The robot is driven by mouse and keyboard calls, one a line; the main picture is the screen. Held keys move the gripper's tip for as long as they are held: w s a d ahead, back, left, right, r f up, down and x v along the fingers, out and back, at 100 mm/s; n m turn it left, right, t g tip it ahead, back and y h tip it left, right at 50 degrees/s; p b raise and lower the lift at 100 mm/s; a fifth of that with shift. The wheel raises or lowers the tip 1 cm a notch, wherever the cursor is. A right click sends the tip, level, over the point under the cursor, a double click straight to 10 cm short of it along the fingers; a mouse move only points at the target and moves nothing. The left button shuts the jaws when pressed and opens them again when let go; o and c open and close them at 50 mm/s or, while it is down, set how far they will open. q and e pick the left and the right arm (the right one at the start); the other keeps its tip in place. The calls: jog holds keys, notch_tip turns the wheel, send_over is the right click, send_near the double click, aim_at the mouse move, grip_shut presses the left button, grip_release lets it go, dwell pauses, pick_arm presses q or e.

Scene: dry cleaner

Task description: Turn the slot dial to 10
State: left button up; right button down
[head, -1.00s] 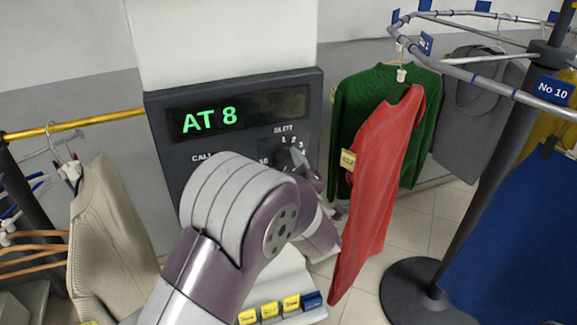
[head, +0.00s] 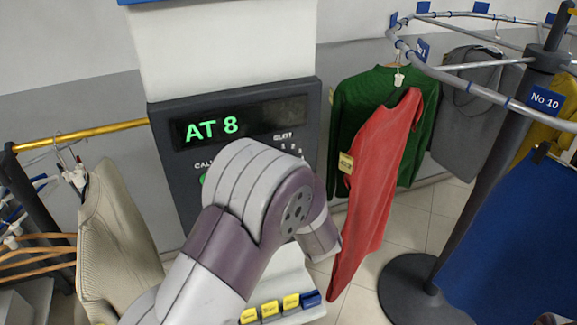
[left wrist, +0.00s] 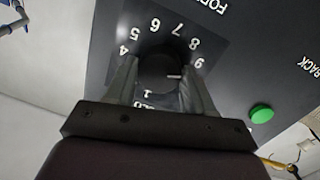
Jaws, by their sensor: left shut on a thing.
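The dark control panel (head: 165,130) shows "AT 8" in green on its display (head: 250,122). The slot dial (left wrist: 158,70) is a dark round knob with upside-down numbers 4 to 9 around it in the left wrist view. A pale mark on the knob points right, a little below the 9. The 10 is not readable there, and a finger covers part of the ring. My left gripper (left wrist: 162,75) is shut on the dial, one finger on each side. In the head view my left arm hides the gripper and dial. My right gripper is not in view.
A green button (left wrist: 261,113) is on the panel near the dial. A red garment (head: 375,190) and a green sweater (head: 350,110) hang close to the panel's right. A beige garment (head: 115,230) hangs at left. Yellow and blue tags (head: 291,301) lie below the panel.

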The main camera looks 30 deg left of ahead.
pick_arm(q)
jog(key=shift+w+r+m+g+p, duration=0.15)
jog(key=shift+r+m+p, duration=0.1)
jog(key=shift+m+p, duration=0.7)
jog(key=shift+r+m+g+p, duration=0.2)
jog(key=shift+m+p, duration=0.4)
jog(key=shift+m, duration=0.55)
jog(key=o, duration=1)
jog(key=shift+f, duration=0.1)
jog(key=shift+d+f, duration=0.1)
jog(key=shift+f, duration=0.05)
jog(key=b+v, duration=0.4)
jog(key=v, duration=0.8)
jog(key=shift+s+d, duration=0.25)
jog(key=shift+d, duration=0.05)
